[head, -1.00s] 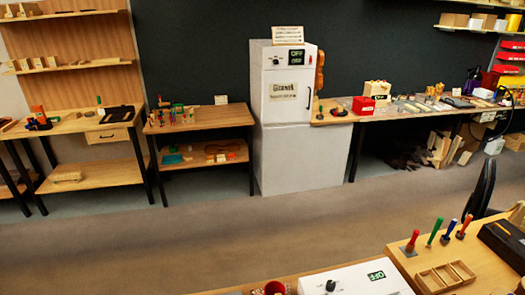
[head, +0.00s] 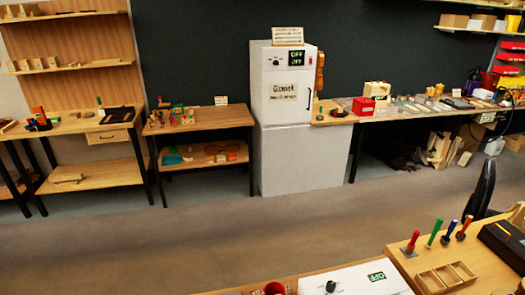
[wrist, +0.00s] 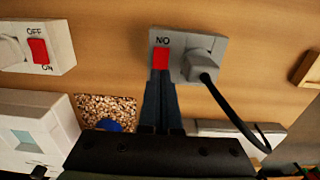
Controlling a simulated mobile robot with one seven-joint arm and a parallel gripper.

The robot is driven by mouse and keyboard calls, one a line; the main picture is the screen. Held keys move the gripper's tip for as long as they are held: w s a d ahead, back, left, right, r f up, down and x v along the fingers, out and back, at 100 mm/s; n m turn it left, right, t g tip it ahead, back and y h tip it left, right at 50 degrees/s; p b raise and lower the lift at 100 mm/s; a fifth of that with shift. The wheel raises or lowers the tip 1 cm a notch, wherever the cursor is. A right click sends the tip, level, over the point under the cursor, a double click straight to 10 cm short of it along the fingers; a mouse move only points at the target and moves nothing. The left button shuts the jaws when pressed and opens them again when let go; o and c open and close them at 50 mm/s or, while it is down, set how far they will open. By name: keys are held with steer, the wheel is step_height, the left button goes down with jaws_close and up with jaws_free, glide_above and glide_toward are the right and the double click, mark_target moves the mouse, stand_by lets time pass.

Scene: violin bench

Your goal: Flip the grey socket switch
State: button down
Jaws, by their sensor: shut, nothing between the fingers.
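The grey socket (wrist: 213,47) is in the wrist view, on a wooden surface, with a grey plug (wrist: 199,66) and black cable in its right part. Its red switch (wrist: 161,59) is in its left part, below letters that look like "NO". My gripper (wrist: 160,72) is shut and empty. Its fingertips are at the lower edge of the red switch and hide that edge. I cannot tell whether they touch it or which way the switch is tipped. Neither the gripper nor the grey socket can be made out in the head view.
A white socket (wrist: 59,43) with its own red switch (wrist: 38,51), marked OFF and ON, is at the left in the wrist view. A white device (wrist: 30,130) and a granule-filled container (wrist: 107,110) lie below. The plug's cable curves down at the right.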

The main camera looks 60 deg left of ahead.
steer(key=shift+f+b, duration=0.65)
steer(key=shift+f, duration=0.25)
stand_by(0.4)
step_height(320, 180, up, 7)
steer(key=p, duration=0.7)
steer(key=shift+r+p, duration=0.1)
steer(key=shift+p, duration=0.3)
stand_by(0.4)
